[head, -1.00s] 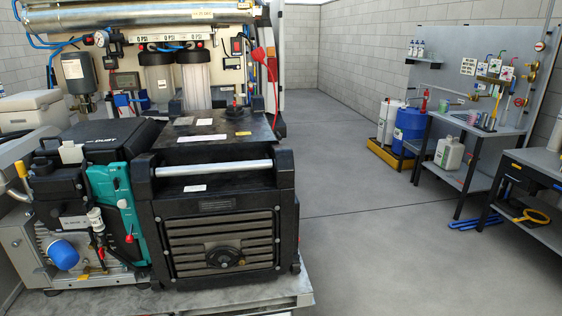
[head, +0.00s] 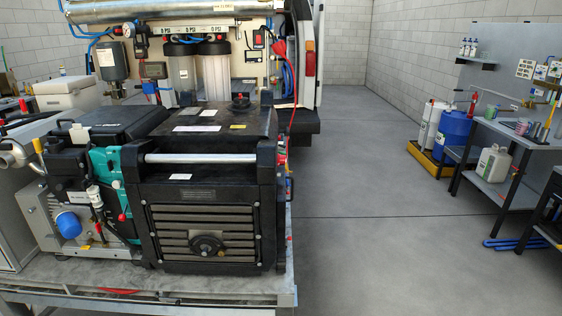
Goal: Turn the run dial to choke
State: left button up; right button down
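A black generator (head: 205,192) with a grille front and a silver bar handle (head: 200,157) stands on a grey platform at the left. A round black knob (head: 208,245) sits low on the grille; I cannot read any marks on it or tell whether it is the run dial. A black cap with a red top (head: 240,101) is on the generator's upper face. Small red and blue parts (head: 284,172) show at its right side, too small to read. Neither of my grippers is in view.
A grey machine with a blue cap (head: 68,225) stands left of the generator. Behind is a panel with filter housings (head: 216,71) and a van. Blue and white drums (head: 454,131) and a workbench (head: 515,131) stand at right. The floor (head: 365,235) between is clear.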

aim_at(282, 160)
jog(key=i+l+u, duration=0.1)
jog(key=u, duration=0.45)
jog(key=i+l+u, duration=0.25)
jog(key=l, duration=0.5)
jog(key=l+u, duration=0.2)
jog(key=l, duration=0.6)
jog(key=i+l+u, duration=0.25)
jog(key=l, duration=0.6)
jog(key=k+j, duration=0.05)
jog(key=k, duration=0.05)
